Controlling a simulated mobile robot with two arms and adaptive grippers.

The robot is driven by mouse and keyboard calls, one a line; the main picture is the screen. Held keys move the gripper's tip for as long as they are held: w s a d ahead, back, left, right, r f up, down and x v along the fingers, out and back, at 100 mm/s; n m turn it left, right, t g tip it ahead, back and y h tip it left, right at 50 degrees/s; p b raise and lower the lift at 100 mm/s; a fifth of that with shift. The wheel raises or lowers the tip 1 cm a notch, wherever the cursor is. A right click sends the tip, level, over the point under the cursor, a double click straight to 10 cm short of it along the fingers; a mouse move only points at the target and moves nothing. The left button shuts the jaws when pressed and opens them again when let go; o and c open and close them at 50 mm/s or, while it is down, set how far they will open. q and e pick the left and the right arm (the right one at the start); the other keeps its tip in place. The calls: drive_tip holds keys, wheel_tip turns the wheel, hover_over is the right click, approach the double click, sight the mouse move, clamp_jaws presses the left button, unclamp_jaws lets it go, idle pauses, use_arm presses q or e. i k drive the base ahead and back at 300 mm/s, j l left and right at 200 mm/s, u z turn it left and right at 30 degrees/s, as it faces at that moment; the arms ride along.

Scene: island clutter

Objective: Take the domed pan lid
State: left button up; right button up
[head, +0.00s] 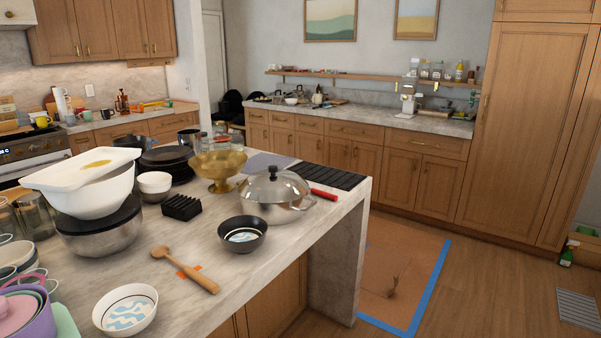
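The domed pan lid (273,186) is silver and shiny with a dark knob on top. It sits on a silver pan (290,213) near the right edge of the island. A red handle (323,195) sticks out at the right of the pan. Neither of my grippers shows in the head view.
The marble island (222,281) is cluttered. A black bowl (242,234) stands in front of the pan, and a gold footed bowl (218,170) behind it to the left. A wooden spoon (190,271) lies nearer. Open floor (470,285) lies right of the island.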

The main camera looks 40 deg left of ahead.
sight(272, 185)
drive_tip(key=i+l+u, duration=0.1)
drive_tip(key=i+u, duration=0.4)
drive_tip(key=i+l+u, duration=0.3)
drive_tip(key=i+u, duration=0.2)
drive_tip(key=i+l+u, duration=0.45)
drive_tip(key=i+l, duration=0.05)
drive_tip(key=l, duration=0.05)
